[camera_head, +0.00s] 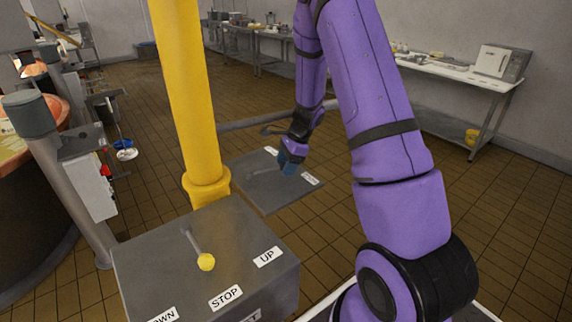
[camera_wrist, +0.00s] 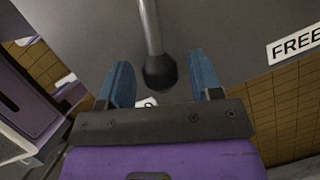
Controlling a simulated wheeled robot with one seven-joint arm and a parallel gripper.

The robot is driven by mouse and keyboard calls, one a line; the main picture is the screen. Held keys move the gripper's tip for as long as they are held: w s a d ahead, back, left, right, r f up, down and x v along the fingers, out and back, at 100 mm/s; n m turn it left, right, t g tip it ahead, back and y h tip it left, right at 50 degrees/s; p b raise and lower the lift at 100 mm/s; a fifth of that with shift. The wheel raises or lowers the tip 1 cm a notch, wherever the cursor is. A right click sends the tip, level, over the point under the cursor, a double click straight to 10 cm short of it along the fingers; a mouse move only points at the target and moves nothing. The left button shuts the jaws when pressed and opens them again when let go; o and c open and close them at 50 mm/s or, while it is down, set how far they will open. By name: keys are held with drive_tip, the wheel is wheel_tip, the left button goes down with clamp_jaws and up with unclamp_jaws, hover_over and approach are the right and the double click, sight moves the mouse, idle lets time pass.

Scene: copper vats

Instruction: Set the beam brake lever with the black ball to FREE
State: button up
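The lever with the black ball (camera_wrist: 160,73) shows in the wrist view, its grey rod (camera_wrist: 149,25) running up from the ball. My gripper (camera_wrist: 160,62) is open, with one blue finger on each side of the ball and a visible gap on both sides. The white FREE label (camera_wrist: 295,43) lies to the right of the ball. Another label (camera_wrist: 148,102) is mostly hidden behind the ball and gripper. In the head view my gripper (camera_head: 291,160) is over the far grey panel (camera_head: 262,187); I cannot make out the black ball there.
A nearer grey box (camera_head: 150,255) carries a yellow-ball lever (camera_head: 206,262) with DOWN, STOP and UP labels. A yellow post (camera_head: 190,90) stands behind it, left of my arm. A copper vat (camera_head: 30,165) is at far left. Tables (camera_head: 460,75) line the back wall.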

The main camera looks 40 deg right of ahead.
drive_tip(key=shift+d+r, duration=0.1)
drive_tip(key=shift+r, duration=0.05)
drive_tip(key=s+d, duration=0.4)
drive_tip(key=d, duration=0.7)
drive_tip(key=shift+s+d+r, duration=0.15)
drive_tip(key=shift+d+r, duration=0.15)
drive_tip(key=shift+r, duration=0.1)
